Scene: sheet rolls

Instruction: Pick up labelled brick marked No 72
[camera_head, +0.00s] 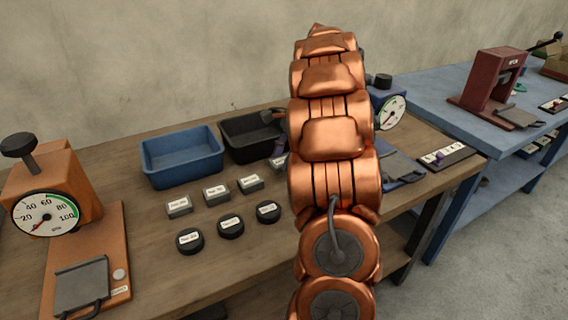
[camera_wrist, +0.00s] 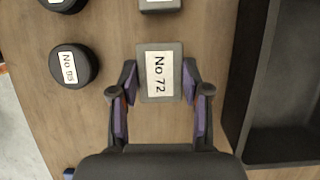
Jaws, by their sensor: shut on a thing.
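The brick marked No 72 (camera_wrist: 148,90) is a grey block with a white label, seen upright in the wrist view. My gripper (camera_wrist: 160,84) is shut on it, with one dark and purple finger against each side. The brick's lower end lies between the fingers and its upper end sticks out past the tips. I cannot tell whether it is clear of the table. In the head view my copper arm hides much of this spot; part of my gripper (camera_head: 278,152) shows at the arm's left edge.
In the wrist view, a black puck marked No 95 (camera_wrist: 73,67) is left of the brick, another grey brick (camera_wrist: 160,5) above it, and a black bin (camera_wrist: 247,90) close on the right. In the head view, a blue bin (camera_head: 182,160) and press gauge (camera_head: 45,213) stand further left.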

